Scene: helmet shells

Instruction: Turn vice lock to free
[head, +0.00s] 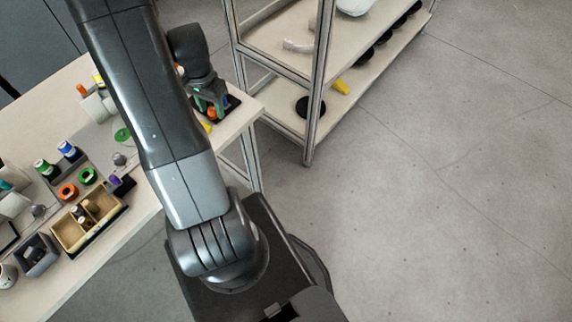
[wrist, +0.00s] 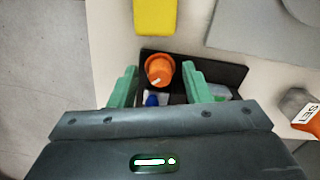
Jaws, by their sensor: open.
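My gripper (wrist: 162,88) points down over the table in the wrist view, its two green fingers apart. An orange round knob-like piece (wrist: 160,68) with a small white mark shows between and just beyond the fingertips, over a black tray; I cannot tell whether they touch it. At the right edge is a grey and orange piece (wrist: 298,103) with a white label reading "SET". I cannot tell for certain which piece is the vice lock. In the head view my gripper (head: 210,108) is at the table's right end, partly behind my arm.
The black tray (wrist: 235,72) also holds a blue piece (wrist: 152,100). A yellow block (wrist: 155,15) and a grey plate (wrist: 250,30) lie beyond it. The table (head: 30,125) carries several small parts and a divided wooden box (head: 68,232). A shelf rack (head: 275,50) stands behind; floor on the right is clear.

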